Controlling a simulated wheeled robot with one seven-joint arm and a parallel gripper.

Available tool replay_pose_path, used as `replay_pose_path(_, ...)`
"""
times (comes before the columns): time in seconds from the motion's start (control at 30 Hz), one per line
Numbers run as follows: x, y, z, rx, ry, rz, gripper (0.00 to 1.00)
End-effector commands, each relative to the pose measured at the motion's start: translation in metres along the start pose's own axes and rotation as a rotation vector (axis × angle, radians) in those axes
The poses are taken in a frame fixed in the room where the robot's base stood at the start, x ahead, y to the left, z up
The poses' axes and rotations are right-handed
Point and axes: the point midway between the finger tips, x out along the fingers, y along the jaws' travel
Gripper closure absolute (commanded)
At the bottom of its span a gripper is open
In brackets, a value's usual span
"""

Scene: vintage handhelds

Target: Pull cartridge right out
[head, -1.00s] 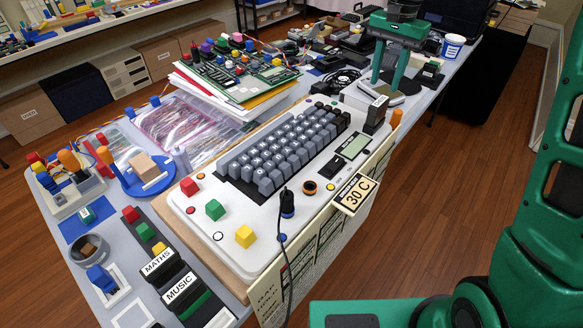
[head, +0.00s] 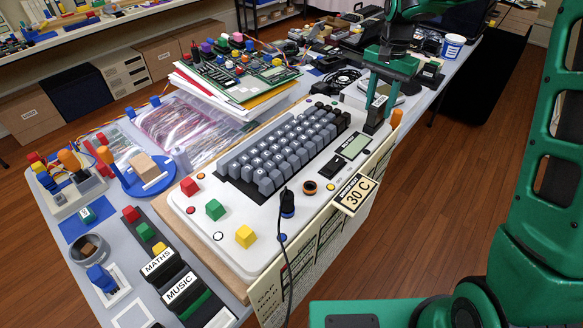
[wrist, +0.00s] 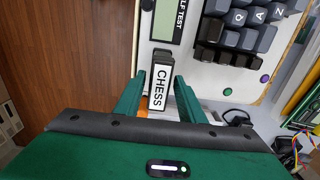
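The cartridge (wrist: 159,88) is a black block with a white CHESS label, standing in the far right end of the white keyboard console (head: 275,245). My gripper (wrist: 160,77) is over it, one green finger on each side. In the wrist view narrow gaps show between the fingers and the cartridge, so the gripper looks open around it.
Cartridges labelled MATHS (head: 158,263) and MUSIC (head: 181,288) stand at the front left. A 30 C tag (head: 355,194) sticks out from the console's right edge. A stack of papers with a circuit board (head: 240,75) lies behind the console. Open floor lies to the right.

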Motion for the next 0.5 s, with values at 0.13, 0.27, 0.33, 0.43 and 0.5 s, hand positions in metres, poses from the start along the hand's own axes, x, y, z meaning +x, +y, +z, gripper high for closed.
replay_pose_path(0.13,0.0000,0.0000,0.0000,0.000,0.000,0.000,0.64)
replay_pose_path(0.27,-0.0001,0.0000,0.0000,0.000,0.000,0.000,0.93)
replay_pose_path(0.33,-0.0002,-0.0002,0.0000,0.000,0.000,0.000,1.00)
replay_pose_path(0.43,-0.0004,-0.0005,0.0000,-0.001,0.001,-0.001,1.00)
replay_pose_path(0.5,-0.0008,-0.0006,0.0000,-0.001,0.001,-0.001,1.00)
